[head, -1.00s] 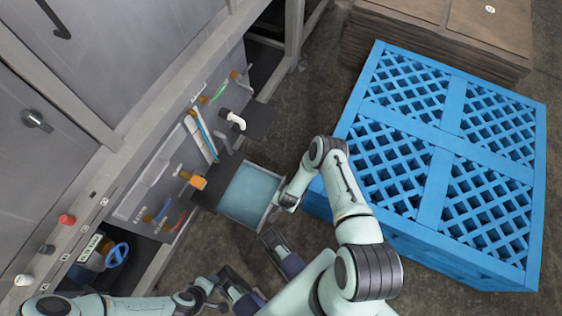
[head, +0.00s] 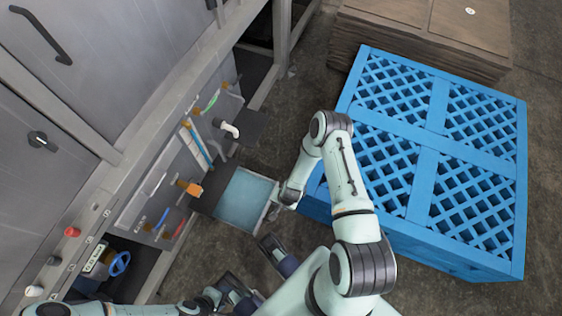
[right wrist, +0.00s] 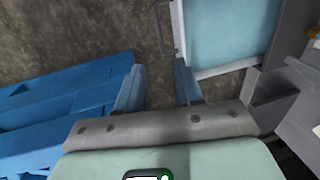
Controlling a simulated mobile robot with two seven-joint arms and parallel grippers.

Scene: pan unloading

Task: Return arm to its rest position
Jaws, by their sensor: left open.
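My left arm comes in low at the bottom left of the head view, and its gripper (head: 217,293) is open and small there. Nothing shows between its fingers. My right arm rises in the middle and bends down, with its gripper (head: 273,210) beside the light-blue panel (head: 245,199). In the right wrist view, the fingers of my right gripper (right wrist: 158,86) stand apart with bare floor between them. The light-blue panel (right wrist: 232,30) with its pale rim lies just beyond the right finger. Its exact distance is unclear.
A large blue lattice crate (head: 425,165) stands right of my right arm; its edge also shows in the right wrist view (right wrist: 65,105). A grey machine (head: 75,120) with knobs and coloured handles fills the left. A brown stack (head: 425,45) stands behind the crate. Floor shows between.

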